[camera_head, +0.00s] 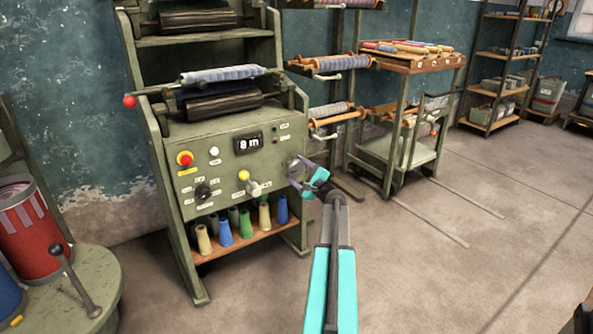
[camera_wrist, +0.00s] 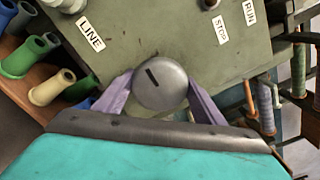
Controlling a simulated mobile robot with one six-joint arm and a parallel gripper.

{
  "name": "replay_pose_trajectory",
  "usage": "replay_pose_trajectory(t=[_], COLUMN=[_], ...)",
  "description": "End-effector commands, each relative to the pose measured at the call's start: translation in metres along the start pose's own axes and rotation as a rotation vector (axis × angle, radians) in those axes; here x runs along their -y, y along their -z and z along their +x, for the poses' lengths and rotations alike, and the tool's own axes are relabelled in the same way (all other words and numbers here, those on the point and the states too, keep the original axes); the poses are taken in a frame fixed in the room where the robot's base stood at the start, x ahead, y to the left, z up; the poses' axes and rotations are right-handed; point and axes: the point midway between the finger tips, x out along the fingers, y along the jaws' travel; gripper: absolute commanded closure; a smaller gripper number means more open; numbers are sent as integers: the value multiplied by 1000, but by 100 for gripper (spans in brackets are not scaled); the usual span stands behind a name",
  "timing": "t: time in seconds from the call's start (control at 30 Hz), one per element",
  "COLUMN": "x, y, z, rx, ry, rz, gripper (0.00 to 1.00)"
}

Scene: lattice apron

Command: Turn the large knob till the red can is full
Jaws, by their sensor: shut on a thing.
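The large knob (camera_wrist: 165,92) is a round grey dial with a dark pointer mark, on the green machine panel. In the wrist view my gripper's two purple fingers close on it from both sides. In the head view my gripper (camera_head: 304,176) reaches the right side of the panel, and its fingers partly cover the knob (camera_head: 297,168). The red can (camera_head: 32,238) stands at the far left on a round green platform. Its upper part shows pinkish stripes; I cannot tell how full it is.
Colored cones (camera_head: 225,233) stand on the shelf below. A trolley (camera_head: 408,66) stands to the right. The floor in front is clear.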

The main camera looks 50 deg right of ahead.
Motion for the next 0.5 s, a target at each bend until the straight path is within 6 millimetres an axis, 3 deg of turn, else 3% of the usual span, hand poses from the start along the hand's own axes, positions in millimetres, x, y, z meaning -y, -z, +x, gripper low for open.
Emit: replay_pose_trajectory(t=[0.13,0.17,0.27,0.5], x=[-1,-1,-1,0], y=[0,0,0,0], z=[0,0,0,0], rx=[1,1,0,0], ry=[-1,-1,-1,0], rz=[-1,-1,-1,-2], gripper=[59,35,18,18])
